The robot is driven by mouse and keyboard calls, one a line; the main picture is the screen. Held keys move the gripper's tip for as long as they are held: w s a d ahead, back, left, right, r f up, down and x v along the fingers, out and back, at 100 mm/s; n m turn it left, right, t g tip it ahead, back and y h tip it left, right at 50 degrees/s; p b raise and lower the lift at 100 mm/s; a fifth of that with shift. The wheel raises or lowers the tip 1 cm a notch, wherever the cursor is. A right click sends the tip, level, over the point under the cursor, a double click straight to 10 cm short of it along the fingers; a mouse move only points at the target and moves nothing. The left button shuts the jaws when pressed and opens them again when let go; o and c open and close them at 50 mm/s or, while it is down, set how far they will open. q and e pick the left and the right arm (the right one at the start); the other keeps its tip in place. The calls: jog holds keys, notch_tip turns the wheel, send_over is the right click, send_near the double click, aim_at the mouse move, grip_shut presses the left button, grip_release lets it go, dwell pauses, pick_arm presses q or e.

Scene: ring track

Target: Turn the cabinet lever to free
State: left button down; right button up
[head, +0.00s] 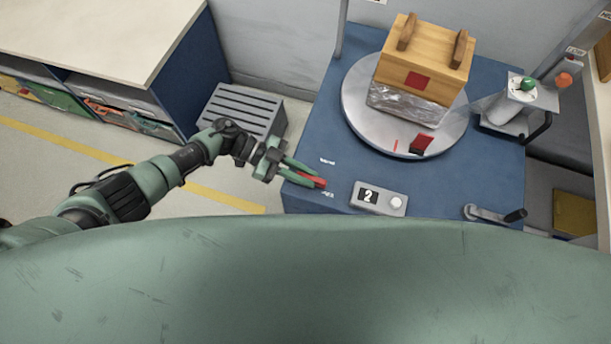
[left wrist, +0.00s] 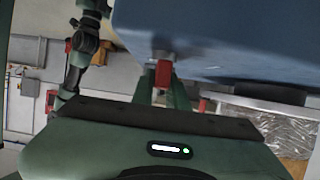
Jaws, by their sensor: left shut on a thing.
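The cabinet (head: 310,125) is a blue block with a turntable on top. Its lever has a red handle (head: 318,182) at the left front edge of the cabinet, beside small white labels too small to read surely. My left gripper (head: 312,179) reaches in from the left, with its green fingers on either side of the red handle and shut on it. In the left wrist view the red handle (left wrist: 163,74) stands between the two fingertips (left wrist: 162,86), below the blue cabinet side (left wrist: 220,40). The fingers partly hide the handle in the head view. My right gripper is not in view.
A round grey turntable (head: 357,98) carries a wooden box (head: 425,60) on a foil-wrapped block (head: 405,103). A counter display showing 2 (head: 369,196) and a crank (head: 495,214) are at the front. A grey slatted box (head: 240,108) stands left of the cabinet.

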pick_arm(q)
jog(key=shift+d, duration=0.1)
dwell(0.3)
jog(key=c, duration=1.4)
grip_release()
jog(key=v, duration=0.7)
jog(key=shift+a+r+b, duration=0.2)
jog(key=shift+a+b, duration=0.15)
jog(key=shift+b, duration=0.1)
jog(key=shift+w, duration=0.15)
